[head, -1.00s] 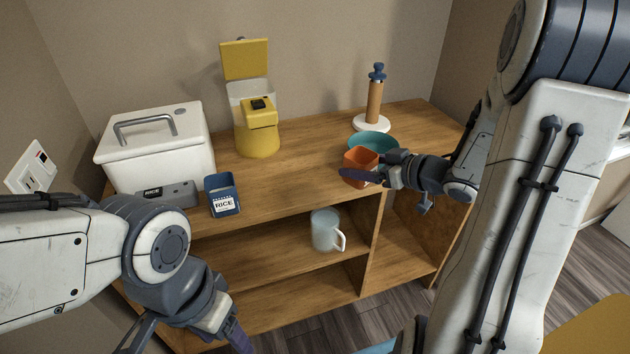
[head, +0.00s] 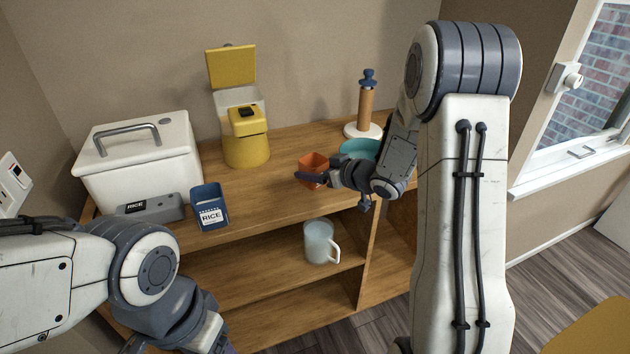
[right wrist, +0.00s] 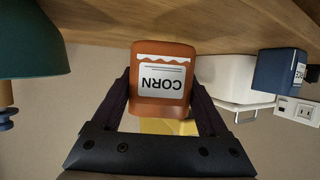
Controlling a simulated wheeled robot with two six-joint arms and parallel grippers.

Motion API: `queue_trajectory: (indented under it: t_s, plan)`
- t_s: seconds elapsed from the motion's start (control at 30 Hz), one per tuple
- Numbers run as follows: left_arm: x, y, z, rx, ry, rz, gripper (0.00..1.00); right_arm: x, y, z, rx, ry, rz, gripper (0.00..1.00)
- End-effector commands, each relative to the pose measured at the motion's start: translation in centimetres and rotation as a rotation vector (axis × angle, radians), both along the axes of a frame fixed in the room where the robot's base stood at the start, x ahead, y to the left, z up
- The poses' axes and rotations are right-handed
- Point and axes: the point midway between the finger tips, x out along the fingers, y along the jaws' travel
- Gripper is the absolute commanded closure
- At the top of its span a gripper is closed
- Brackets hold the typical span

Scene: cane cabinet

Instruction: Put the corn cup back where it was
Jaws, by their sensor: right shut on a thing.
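The orange corn cup (head: 313,170) is over the front part of the wooden cabinet top, left of the teal bowl (head: 358,149). My right gripper (head: 314,178) is shut on it from the front right. In the right wrist view, which is upside down, the corn cup (right wrist: 162,80) sits between both fingers with its CORN label facing the camera. The cup is upright; I cannot tell whether its base touches the top. My left arm shows at lower left, but its fingers are out of frame.
The blue rice cup (head: 209,206) stands left on the cabinet top (head: 265,190), beside a grey RICE-labelled device (head: 150,207). A pale mug (head: 319,241) is on the shelf below.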

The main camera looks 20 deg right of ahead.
Motion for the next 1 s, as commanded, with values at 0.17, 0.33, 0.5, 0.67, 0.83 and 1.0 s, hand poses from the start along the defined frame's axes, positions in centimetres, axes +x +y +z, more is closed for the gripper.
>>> queue_trajectory:
  t_s: [0.17,0.33,0.5,0.67,0.83,1.0]
  plan:
    - [0.0,0.0,-0.5,0.0,0.0,0.0,0.34,-0.1,-0.1,-2.8,0.002,0.003,0.0,0.87]
    - [0.0,0.0,-0.5,0.0,0.0,0.0,0.34,-0.1,-0.1,-3.0,0.002,0.0,-0.002,0.87]
    - [0.0,0.0,-0.5,0.0,0.0,0.0,0.34,-0.1,-0.1,-3.1,0.001,0.001,-0.002,0.87]
    - [0.0,0.0,-0.7,0.0,0.0,0.0,0.34,-0.1,-0.1,-3.4,0.001,0.002,-0.002,0.0]
    - [0.0,0.0,-0.7,0.0,0.0,0.0,0.34,-0.1,-0.1,-3.3,0.001,0.002,-0.002,0.0]
    - [0.0,0.0,-0.4,0.0,0.0,0.0,0.34,-0.3,-0.2,-2.9,0.001,0.002,-0.002,0.0]
